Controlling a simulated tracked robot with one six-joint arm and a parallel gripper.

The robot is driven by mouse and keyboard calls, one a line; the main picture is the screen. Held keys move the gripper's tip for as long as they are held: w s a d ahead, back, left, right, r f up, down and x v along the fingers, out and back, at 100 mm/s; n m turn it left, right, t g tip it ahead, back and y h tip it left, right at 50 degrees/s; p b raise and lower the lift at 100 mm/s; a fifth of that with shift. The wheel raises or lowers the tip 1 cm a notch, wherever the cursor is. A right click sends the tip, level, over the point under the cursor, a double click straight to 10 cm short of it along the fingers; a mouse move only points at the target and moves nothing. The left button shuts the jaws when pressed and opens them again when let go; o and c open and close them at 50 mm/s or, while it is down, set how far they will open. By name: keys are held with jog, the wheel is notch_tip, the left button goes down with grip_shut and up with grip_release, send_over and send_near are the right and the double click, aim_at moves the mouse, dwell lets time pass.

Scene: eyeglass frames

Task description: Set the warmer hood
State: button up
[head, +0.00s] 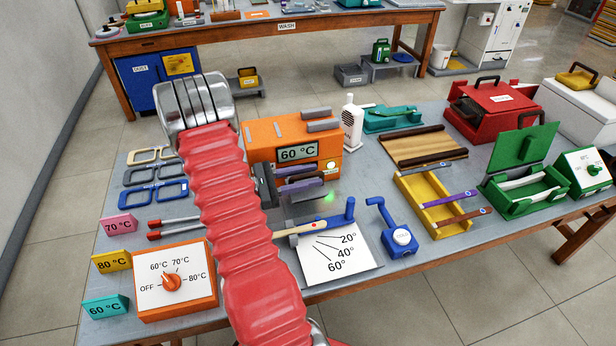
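The orange warmer (262,136) stands at the middle of the bench, with a display reading 60 °C (298,153) and a lit round lamp. Grey bars lie on its top. Purple and grey parts (302,187) show in front of it; I cannot tell which part is the hood. The orange dial box (174,282) stands front left, its knob marked OFF, 60, 70 and 80 °C. My red-sleeved arm crosses the view and hides the warmer's left side. A dark grey part beside the sleeve may be my gripper (264,187); its fingertips are not clear.
Eyeglass frames (153,193) lie at the left, near coloured temperature tags (111,261). An angle card (338,262) lies at the front. A yellow tray (431,211), green box (524,190) and red case (494,112) stand right. Small bare bench patches show between them.

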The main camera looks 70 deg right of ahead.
jog(key=v, duration=1.3)
jog(key=shift+w+a, duration=0.2)
jog(key=shift+w, duration=0.15)
